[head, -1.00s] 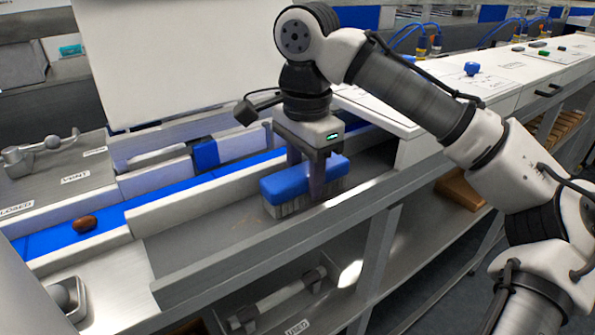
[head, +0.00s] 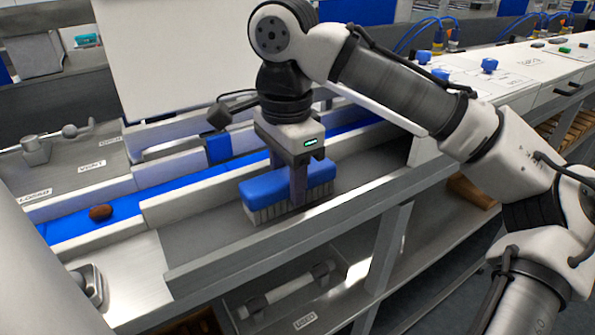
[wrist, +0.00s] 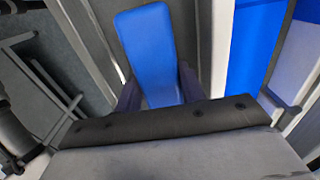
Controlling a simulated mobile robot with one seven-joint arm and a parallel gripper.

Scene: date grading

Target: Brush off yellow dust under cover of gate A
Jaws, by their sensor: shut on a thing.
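My gripper (head: 290,182) is shut on a brush (head: 262,188) with a blue block and pale bristles pointing down. The brush is over the grey metal trough (head: 200,237) beside the blue belt; its bristles look at or close to the trough floor. In the wrist view the blue block (wrist: 150,45) sits between my fingers (wrist: 160,90). A large white panel (head: 180,50) stands upright behind the belt; I cannot tell whether it is the cover of gate A. I cannot make out yellow dust, and the brush hides part of the trough.
A brown date (head: 101,212) lies on the blue belt (head: 70,226) at left. The trough's front rail (head: 330,222) runs along the near side. A bar-like handle (head: 285,290) lies on the lower shelf. Blue knobs (head: 489,65) stand on the white top at right.

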